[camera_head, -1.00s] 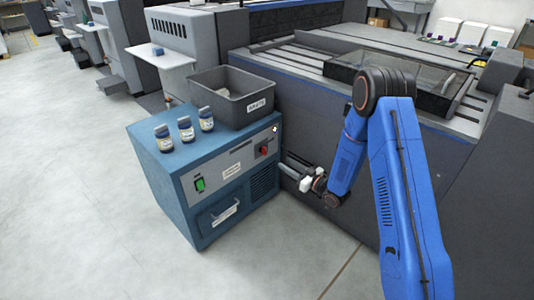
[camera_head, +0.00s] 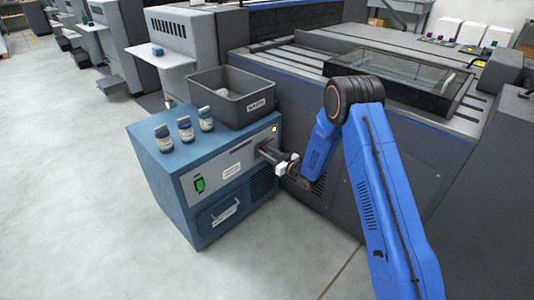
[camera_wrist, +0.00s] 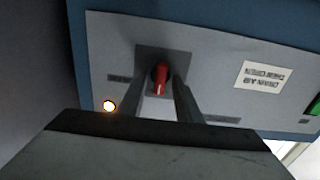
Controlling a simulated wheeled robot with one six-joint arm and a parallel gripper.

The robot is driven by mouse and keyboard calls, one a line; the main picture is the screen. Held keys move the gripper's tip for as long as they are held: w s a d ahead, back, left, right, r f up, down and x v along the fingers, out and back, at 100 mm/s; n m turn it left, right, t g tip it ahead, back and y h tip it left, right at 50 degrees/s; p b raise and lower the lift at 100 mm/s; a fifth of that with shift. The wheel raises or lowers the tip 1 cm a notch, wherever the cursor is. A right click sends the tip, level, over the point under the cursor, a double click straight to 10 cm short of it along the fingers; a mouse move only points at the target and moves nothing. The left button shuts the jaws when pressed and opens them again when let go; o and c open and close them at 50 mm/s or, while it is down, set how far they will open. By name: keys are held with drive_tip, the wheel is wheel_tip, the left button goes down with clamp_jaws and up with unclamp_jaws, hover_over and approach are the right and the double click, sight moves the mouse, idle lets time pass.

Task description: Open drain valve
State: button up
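The red drain valve handle (camera_wrist: 160,78) sits on a dark square plate on the light front panel (camera_wrist: 215,65) of a blue cabinet (camera_head: 160,195). In the wrist view the handle shows between my gripper's two fingers (camera_wrist: 161,88), one on each side. The fingers stand apart; whether they touch the handle is unclear. In the head view my gripper (camera_head: 268,153) reaches the panel's upper right from the right and mostly hides the valve. A label (camera_wrist: 264,76) lies right of the valve in the wrist view.
A glowing lamp (camera_wrist: 109,106) and a green switch (camera_head: 199,184) are on the panel. A grey bin (camera_head: 225,108) and three jars, one here (camera_head: 186,130), stand on the cabinet. A large dark machine (camera_head: 320,130) stands close on the right. The floor in front is clear.

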drive_tip(key=c, duration=0.7)
drive_tip(key=shift+c, duration=0.2)
drive_tip(key=shift+m, duration=0.3)
drive_tip(key=m, duration=1.7)
drive_tip(key=shift+w+d+f, duration=0.2)
drive_tip(key=shift+f, duration=0.1)
drive_tip(key=shift+m, duration=0.3)
